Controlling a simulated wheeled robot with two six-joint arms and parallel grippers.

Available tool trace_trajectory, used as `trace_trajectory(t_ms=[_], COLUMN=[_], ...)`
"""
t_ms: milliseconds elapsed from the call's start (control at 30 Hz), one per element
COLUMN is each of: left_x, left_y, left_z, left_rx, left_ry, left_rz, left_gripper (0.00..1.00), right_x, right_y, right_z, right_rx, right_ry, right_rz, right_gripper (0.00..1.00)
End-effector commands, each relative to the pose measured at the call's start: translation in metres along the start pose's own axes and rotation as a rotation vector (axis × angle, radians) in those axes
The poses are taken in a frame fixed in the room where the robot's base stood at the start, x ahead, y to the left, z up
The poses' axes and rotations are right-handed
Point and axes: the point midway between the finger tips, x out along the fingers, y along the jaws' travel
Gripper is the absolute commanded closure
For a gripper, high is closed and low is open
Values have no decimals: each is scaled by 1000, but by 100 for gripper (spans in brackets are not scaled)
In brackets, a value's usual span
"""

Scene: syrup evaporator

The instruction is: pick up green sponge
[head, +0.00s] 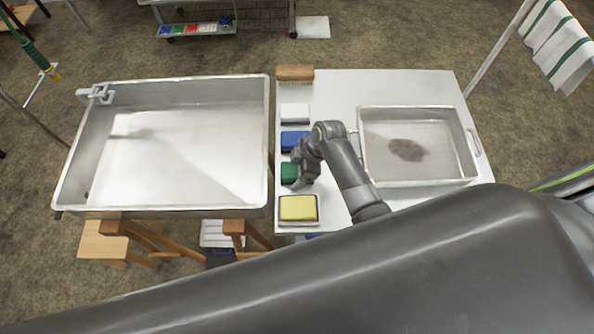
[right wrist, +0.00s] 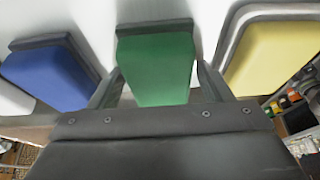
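The green sponge (head: 289,173) lies on the white table, between a blue sponge (head: 294,140) and a yellow sponge (head: 298,208) in a small metal tray. My right gripper (head: 298,170) is at the green sponge's right side in the head view and hides part of it. In the right wrist view the green sponge (right wrist: 158,65), with a dark layer along its far edge, sits between the two spread fingers (right wrist: 155,88). Gaps show beside the fingers, so the gripper looks open around it. My left gripper is not in view.
A white sponge (head: 295,113) and a wooden brush (head: 295,73) lie farther up the table's left edge. A metal pan (head: 365,150) with a brown stain stands to the right. A large metal basin (head: 268,150) stands left of the table. The table's top middle is clear.

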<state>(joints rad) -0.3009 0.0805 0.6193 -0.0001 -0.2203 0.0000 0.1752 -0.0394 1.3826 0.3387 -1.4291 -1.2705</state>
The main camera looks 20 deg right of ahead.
Motion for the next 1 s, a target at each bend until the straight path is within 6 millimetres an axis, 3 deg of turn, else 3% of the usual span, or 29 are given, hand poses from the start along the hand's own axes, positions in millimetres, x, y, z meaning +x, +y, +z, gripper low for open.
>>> trace_trajectory(t_ms=[33,267,667,1000], left_x=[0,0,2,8], left_y=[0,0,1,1], left_z=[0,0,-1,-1], left_rx=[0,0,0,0], left_ry=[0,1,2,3], left_rz=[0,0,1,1], left_gripper=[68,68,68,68], right_x=[0,0,-6,-52], right_y=[0,0,0,1], right_z=[0,0,-3,-22], right_rx=[0,0,-1,-3], right_ry=[0,0,1,3], right_rz=[0,0,1,5], right_gripper=[35,64,65,65])
